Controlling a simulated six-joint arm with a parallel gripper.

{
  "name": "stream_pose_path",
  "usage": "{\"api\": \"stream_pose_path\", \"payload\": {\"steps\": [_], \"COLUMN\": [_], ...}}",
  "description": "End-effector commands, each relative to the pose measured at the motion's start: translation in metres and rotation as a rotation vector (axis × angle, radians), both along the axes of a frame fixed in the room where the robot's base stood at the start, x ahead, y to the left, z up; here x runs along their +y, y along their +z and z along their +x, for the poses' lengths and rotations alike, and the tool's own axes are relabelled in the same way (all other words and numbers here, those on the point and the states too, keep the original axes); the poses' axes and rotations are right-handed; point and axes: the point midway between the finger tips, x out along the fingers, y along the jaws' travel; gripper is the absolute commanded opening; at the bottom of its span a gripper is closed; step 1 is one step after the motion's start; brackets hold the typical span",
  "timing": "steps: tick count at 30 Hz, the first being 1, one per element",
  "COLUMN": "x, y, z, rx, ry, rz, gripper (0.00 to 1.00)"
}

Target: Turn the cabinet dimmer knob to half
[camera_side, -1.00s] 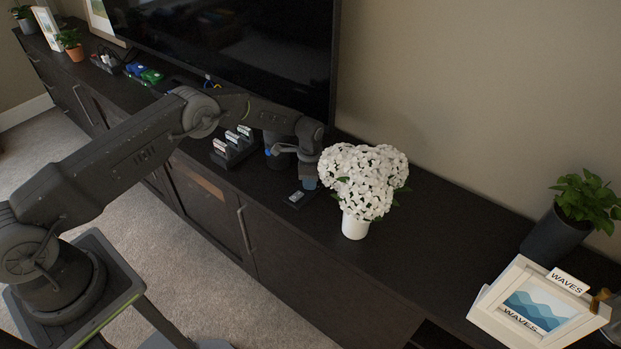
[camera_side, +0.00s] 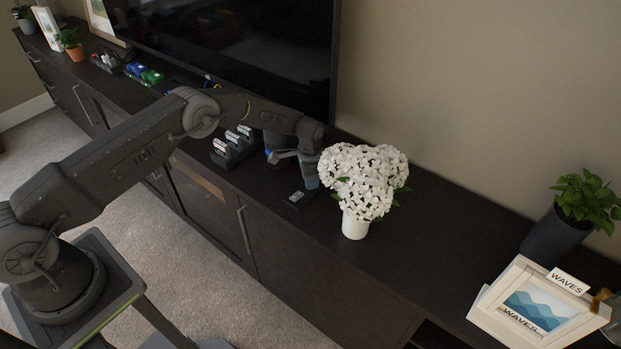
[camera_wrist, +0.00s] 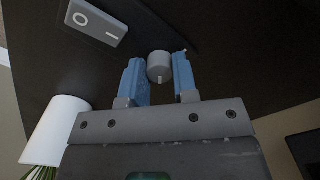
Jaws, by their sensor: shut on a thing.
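The dimmer knob (camera_wrist: 159,64) is a small light grey cylinder with a pale pointer mark on the side facing my gripper in the wrist view. My gripper (camera_wrist: 160,72) has its two blue fingers on either side of the knob and is shut on it. The knob's dark base plate (camera_wrist: 185,22) also bears a grey rocker switch (camera_wrist: 96,22) marked O and I. In the side view my gripper (camera_side: 311,184) is low over the cabinet top (camera_side: 390,265), beside the dark control plate (camera_side: 297,200). The knob is hidden there by my gripper.
A white vase (camera_side: 355,225) of white flowers (camera_side: 365,180) stands close to the right of my gripper. A dark holder (camera_side: 232,152) with upright pieces stands left of it. The television (camera_side: 240,50) is behind.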

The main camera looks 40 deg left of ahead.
Motion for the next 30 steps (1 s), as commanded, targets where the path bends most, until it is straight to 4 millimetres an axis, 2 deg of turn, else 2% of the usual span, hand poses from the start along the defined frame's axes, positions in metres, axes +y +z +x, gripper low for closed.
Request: {"api": "stream_pose_path", "payload": {"steps": [18, 30], "x": [-0.0005, -0.0004], "y": [0.0007, 0.0009], "z": [0.0003, 0.0005], "rx": [-0.001, -0.001], "ry": [0.572, 0.812], "rz": [0.000, -0.001], "gripper": [0.03, 0.03]}}
